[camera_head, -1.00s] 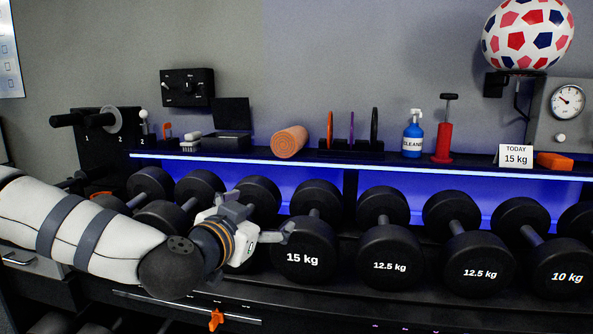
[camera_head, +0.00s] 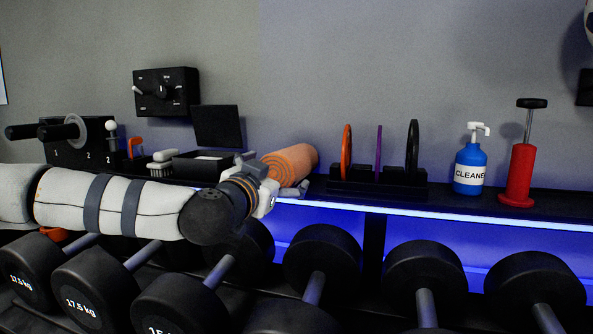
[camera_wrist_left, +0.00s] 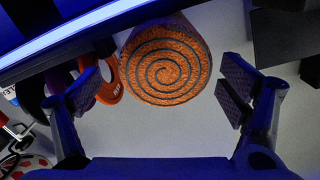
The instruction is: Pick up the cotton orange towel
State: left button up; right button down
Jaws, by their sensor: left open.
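The rolled orange towel (camera_head: 291,163) lies on the shelf against the grey wall, partly hidden by my left gripper in the head view. In the left wrist view the towel's round spiral end (camera_wrist_left: 165,65) faces the camera, between the two fingers and beyond their tips. My left gripper (camera_head: 278,178) is open in front of the towel, and it also shows in the left wrist view (camera_wrist_left: 160,88) with fingers spread wide. Nothing is held in it. My right gripper is not in view.
Right of the towel stands a black rack (camera_head: 377,186) with upright discs, then a blue cleaner bottle (camera_head: 468,165) and a red pump (camera_head: 518,170). Left are a black open box (camera_head: 203,165) and a brush (camera_head: 162,163). Dumbbells (camera_head: 322,262) fill the rack below the lit shelf edge.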

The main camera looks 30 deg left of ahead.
pick_arm(q)
jog(key=b+x, duration=0.1)
jog(key=x, duration=0.4)
jog(key=shift+w+a, duration=0.15)
jog(key=shift+a, duration=0.05)
jog(key=shift+w+r, duration=0.1)
jog(key=shift+w, duration=0.05)
jog(key=shift+r, duration=0.2)
jog(key=shift+c, duration=0.8)
jog(key=c, duration=1.1)
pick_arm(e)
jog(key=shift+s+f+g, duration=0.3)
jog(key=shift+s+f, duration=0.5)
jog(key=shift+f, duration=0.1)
